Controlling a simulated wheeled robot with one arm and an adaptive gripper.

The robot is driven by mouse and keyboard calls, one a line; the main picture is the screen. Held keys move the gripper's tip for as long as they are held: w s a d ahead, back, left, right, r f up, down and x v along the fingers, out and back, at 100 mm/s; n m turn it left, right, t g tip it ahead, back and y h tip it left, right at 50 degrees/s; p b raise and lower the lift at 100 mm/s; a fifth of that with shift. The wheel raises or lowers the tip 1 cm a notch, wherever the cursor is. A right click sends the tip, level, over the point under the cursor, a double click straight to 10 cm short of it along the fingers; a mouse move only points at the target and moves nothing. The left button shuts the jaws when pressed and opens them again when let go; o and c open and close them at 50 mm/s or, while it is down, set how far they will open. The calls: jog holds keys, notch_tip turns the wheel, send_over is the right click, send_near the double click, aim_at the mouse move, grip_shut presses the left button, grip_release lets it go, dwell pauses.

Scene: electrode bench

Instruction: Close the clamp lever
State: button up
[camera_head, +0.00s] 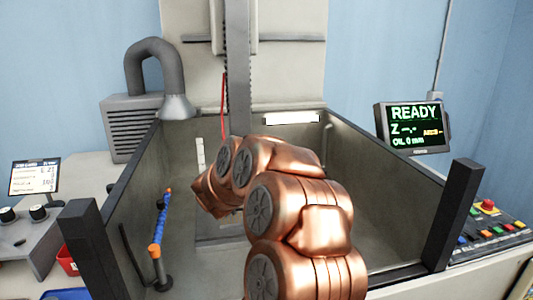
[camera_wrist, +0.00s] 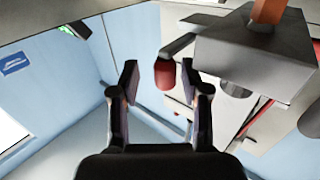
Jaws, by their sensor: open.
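In the wrist view, a large grey block (camera_wrist: 250,52), which looks like the clamp head, fills the upper right. An orange-brown bar (camera_wrist: 269,11) meets its upper face. A dark arm with a red rounded end (camera_wrist: 165,75), which looks like the clamp lever, sticks out from the block's left side. My gripper (camera_wrist: 159,80) is open, with nothing held. The red end shows between its fingers, close to the right fingertip; I cannot tell whether they touch. In the head view, my copper-coloured arm hides the clamp, the lever and my gripper.
The grey tank (camera_head: 400,200) has raised walls and dark corner posts (camera_head: 464,190). A blue-orange jointed hose (camera_head: 161,222) stands inside at left. A grey column (camera_head: 238,70) hangs over it, with a red cable (camera_head: 223,100) alongside. A READY screen (camera_head: 413,127) stands at right.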

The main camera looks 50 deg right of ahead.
jog(key=v, duration=1.1)
jog(key=shift+s, duration=0.1)
